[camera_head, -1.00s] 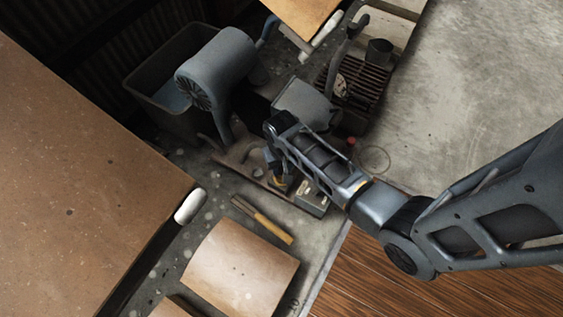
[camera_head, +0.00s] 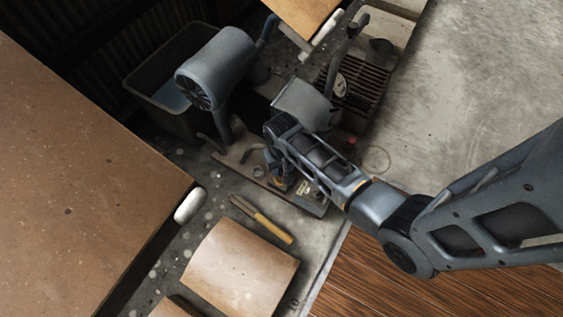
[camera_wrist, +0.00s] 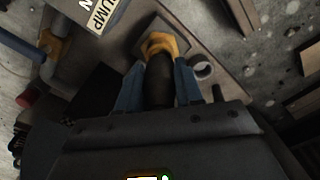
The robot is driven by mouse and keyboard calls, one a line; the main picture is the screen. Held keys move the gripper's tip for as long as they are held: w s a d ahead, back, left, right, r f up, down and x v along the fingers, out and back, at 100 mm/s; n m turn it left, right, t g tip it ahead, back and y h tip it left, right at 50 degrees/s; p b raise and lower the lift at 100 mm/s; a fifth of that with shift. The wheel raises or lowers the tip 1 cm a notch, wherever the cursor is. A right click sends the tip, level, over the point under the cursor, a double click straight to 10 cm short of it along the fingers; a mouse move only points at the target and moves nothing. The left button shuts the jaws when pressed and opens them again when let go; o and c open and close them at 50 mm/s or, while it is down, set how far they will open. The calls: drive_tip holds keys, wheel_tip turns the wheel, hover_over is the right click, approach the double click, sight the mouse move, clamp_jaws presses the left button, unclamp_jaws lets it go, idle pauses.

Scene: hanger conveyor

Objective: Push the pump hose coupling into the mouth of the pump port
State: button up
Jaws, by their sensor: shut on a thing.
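My gripper (camera_wrist: 158,88) is shut on the black hose (camera_wrist: 160,82), its blue fingers on either side. The brass-yellow pump hose coupling (camera_wrist: 160,44) is at the hose's far end, beyond the fingertips. In the head view the coupling is a small yellow spot (camera_head: 278,182) below my wrist, low over the equipment base. I cannot pick out the mouth of the pump port, nor tell whether the coupling touches or enters it.
A grey ring (camera_wrist: 202,68) lies right of the hose. A pipe with a yellow fitting (camera_wrist: 57,28) is at left. In the head view, a grey motor (camera_head: 215,66), a bin (camera_head: 140,88) and a yellow-handled tool (camera_head: 262,220) surround the base. A brown tabletop (camera_head: 80,170) fills the left.

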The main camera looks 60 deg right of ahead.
drive_tip(key=shift+f+b, duration=0.55)
drive_tip(key=shift+f, duration=0.7)
idle(1.2)
drive_tip(key=o, duration=0.7)
drive_tip(key=shift+o, duration=0.4)
drive_tip(key=o, duration=0.5)
wheel_tip(320, 180, up, 8)
drive_tip(key=p, duration=0.4)
drive_tip(key=shift+a+f, duration=0.1)
